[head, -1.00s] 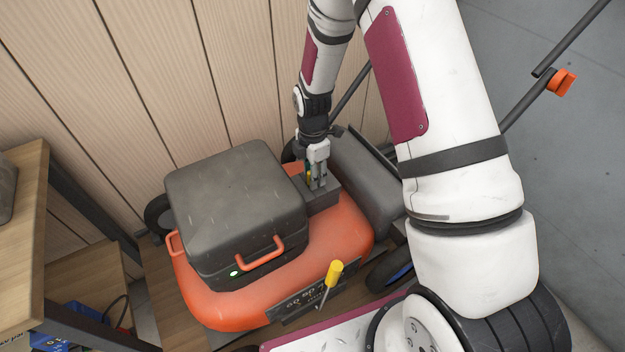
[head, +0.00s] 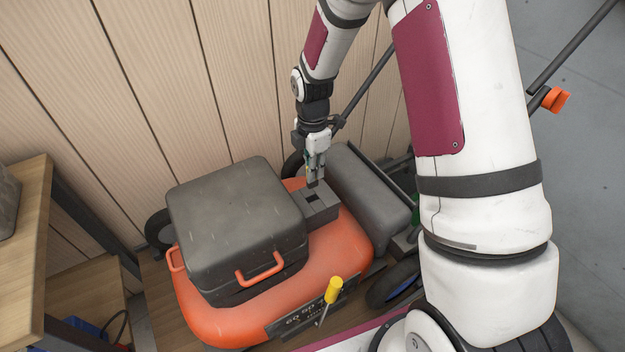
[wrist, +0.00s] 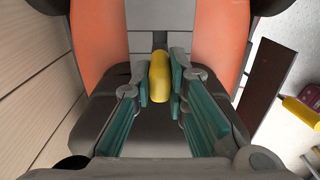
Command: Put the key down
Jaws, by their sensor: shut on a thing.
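The key shows in the wrist view as a yellow, rounded piece (wrist: 159,76) between the teal finger pads. My gripper (head: 315,182) is shut on it, and it also shows in the wrist view (wrist: 160,85). In the head view the fingers are just above a small grey block with a dark opening (head: 325,208), on the orange mower (head: 345,235). I cannot tell whether the key touches the block.
A dark grey lidded box (head: 235,215) with an orange handle covers the mower's left part. A dark grey rounded housing (head: 370,190) lies right of the block. A wooden shelf (head: 25,230) is at left, plank wall behind.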

